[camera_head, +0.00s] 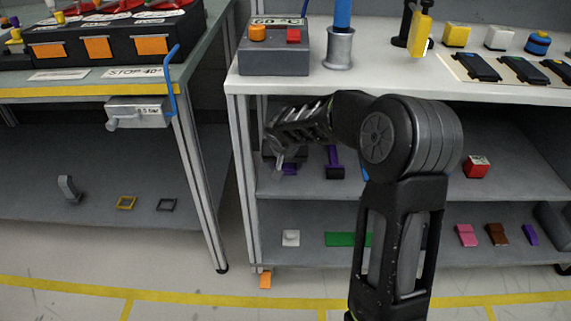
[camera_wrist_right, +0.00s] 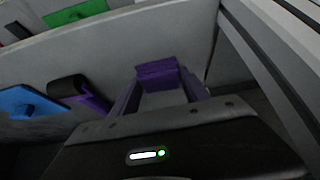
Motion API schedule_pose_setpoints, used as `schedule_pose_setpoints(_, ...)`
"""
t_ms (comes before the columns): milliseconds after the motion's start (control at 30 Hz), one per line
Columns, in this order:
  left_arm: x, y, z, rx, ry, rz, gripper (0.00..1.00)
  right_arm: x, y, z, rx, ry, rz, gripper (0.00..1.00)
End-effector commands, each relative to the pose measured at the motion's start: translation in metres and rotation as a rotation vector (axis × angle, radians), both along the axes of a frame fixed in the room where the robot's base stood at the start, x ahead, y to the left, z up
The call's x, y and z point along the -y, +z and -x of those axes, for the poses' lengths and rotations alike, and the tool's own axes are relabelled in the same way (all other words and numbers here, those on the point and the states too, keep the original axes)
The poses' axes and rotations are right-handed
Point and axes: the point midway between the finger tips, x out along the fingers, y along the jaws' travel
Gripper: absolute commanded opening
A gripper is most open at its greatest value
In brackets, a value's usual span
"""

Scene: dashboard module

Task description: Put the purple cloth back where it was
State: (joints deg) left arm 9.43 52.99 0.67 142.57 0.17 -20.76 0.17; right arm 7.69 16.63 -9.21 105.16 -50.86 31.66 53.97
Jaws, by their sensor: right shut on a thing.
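My right gripper (camera_head: 280,158) reaches into the upper shelf below the right-hand worktop, near its left end. It is shut on the purple cloth (camera_head: 290,169), of which only a small part shows under the fingers. In the right wrist view the purple cloth (camera_wrist_right: 157,70) shows just ahead of the gripper, with purple edges running back on both sides of a grey middle. Whether the cloth touches the shelf is not clear. My left gripper is not in view.
A dark thing with a purple strip (camera_head: 333,160) lies on the same shelf (camera_head: 300,187), right of the gripper; a blue thing (camera_wrist_right: 28,102) lies beyond it. The shelf's frame post (camera_head: 243,170) is close on the left. The lower shelf holds a white block (camera_head: 291,238) and a green sheet (camera_head: 345,239).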

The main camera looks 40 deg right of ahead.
Motion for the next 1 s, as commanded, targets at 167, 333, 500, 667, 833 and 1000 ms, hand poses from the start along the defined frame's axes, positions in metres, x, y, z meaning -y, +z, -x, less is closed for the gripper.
schedule_pose_setpoints(167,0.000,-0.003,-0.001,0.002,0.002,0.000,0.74,0.000,-0.003,0.000,0.000,0.000,0.000,0.16)
schedule_pose_setpoints(333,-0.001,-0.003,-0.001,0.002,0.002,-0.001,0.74,0.000,-0.002,0.000,0.000,0.000,0.000,0.62)
schedule_pose_setpoints(500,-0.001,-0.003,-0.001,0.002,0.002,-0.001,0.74,0.000,-0.002,0.000,0.000,0.000,0.000,0.76)
schedule_pose_setpoints(667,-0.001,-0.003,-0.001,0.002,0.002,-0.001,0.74,0.000,-0.002,0.000,0.000,0.000,0.000,0.76)
schedule_pose_setpoints(833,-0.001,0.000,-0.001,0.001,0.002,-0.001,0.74,0.000,0.000,0.000,0.000,0.000,0.000,0.76)
schedule_pose_setpoints(1000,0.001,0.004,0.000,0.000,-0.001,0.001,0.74,-0.004,0.014,0.005,0.002,0.001,0.000,0.76)
